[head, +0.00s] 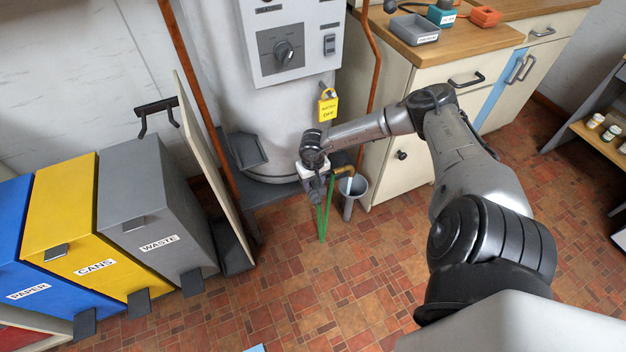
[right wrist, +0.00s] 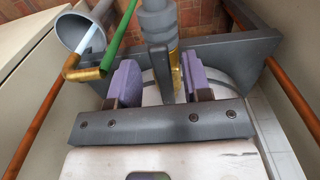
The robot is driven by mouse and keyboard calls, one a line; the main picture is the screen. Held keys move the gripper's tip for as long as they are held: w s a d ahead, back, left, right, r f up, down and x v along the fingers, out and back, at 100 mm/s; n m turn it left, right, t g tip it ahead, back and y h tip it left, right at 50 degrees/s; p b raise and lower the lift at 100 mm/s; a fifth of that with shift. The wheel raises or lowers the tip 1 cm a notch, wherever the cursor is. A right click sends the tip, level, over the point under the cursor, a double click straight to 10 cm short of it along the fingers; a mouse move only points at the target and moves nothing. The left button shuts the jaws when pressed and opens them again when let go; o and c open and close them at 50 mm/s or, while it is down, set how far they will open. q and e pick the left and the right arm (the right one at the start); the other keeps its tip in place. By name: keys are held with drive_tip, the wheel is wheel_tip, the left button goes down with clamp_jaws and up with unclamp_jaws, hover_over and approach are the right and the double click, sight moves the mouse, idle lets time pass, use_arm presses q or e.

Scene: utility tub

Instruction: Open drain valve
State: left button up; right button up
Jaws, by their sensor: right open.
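My right gripper (head: 316,178) is low in front of the grey tank (head: 215,60), close to its drain fitting. In the right wrist view the gripper (right wrist: 162,84) is open, its two purple pads apart. A dark upright lever-like piece (right wrist: 159,72) stands between the pads, with a gap on each side. A brass part (right wrist: 178,68) shows just beside it, mostly hidden. The gripper hides much of the valve in the head view. My left gripper is not in view.
A green tube-like strip (head: 321,222) hangs below the gripper. A cream cabinet (head: 388,150) stands just right of the bucket, and a copper pipe (head: 374,70) runs down beside it. Grey, yellow and blue bins (head: 150,205) stand left. The tiled floor (head: 320,300) in front is clear.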

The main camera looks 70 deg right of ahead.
sight(313, 183)
drive_tip(key=shift+r, duration=0.1)
wheel_tip(313, 183, up, 14)
drive_tip(key=p, duration=0.6)
drive_tip(key=shift+f, duration=0.2)
idle(0.3)
